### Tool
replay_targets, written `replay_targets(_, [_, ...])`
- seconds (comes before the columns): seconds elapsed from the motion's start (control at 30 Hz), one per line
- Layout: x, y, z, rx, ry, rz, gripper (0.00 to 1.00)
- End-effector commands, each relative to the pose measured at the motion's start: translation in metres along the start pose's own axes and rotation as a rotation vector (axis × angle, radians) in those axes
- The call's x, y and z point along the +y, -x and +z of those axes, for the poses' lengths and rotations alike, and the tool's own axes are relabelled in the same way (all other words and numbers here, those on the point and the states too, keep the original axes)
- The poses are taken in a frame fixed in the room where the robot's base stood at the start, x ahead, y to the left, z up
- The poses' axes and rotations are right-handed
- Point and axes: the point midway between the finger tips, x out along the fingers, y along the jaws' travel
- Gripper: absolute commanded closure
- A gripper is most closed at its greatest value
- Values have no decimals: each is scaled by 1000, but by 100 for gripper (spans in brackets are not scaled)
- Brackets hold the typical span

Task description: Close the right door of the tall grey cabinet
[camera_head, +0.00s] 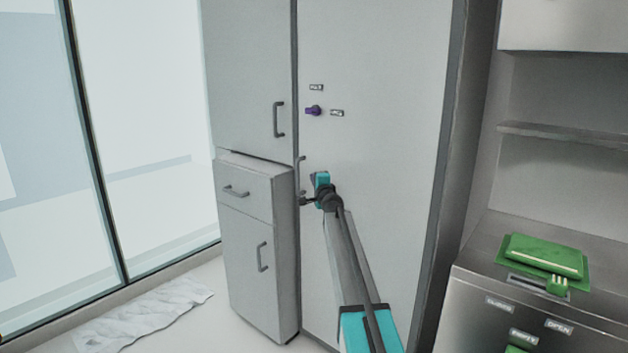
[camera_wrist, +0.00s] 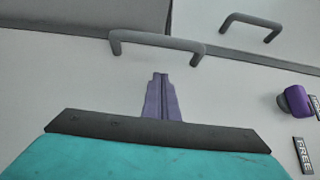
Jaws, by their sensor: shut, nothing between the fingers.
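The right door (camera_head: 390,120) of the tall grey cabinet is a large flat panel, standing closed or almost closed; I cannot tell whether it is fully flush. Its grey bar handle (camera_head: 301,168) is near its left edge and shows in the wrist view (camera_wrist: 157,42). My gripper (camera_head: 305,201) is at the lower end of that handle in the head view. In the wrist view its purple fingers (camera_wrist: 160,78) are shut, empty, and point at the door just short of the handle bar. Whether they touch the door is unclear.
The left door (camera_head: 240,70) has its own handle (camera_head: 279,119). A drawer unit (camera_head: 255,250) juts out below it. A purple knob (camera_head: 314,110) sits on the right door between small labels. A steel counter (camera_head: 475,250) with a green item (camera_head: 540,255) stands right; a crumpled sheet (camera_head: 145,315) lies on the floor.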

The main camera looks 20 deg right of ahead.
Motion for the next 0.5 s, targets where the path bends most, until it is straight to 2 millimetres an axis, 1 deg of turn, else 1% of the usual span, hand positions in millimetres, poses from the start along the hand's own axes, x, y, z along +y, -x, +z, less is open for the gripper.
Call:
replay_targets(0.03, [-2, 5, 8, -4, 0, 1, 100])
replay_targets(0.2, [-1, 18, 30, -13, -1, 4, 100])
replay_targets(0.5, [0, 41, 63, -15, -1, 6, 100])
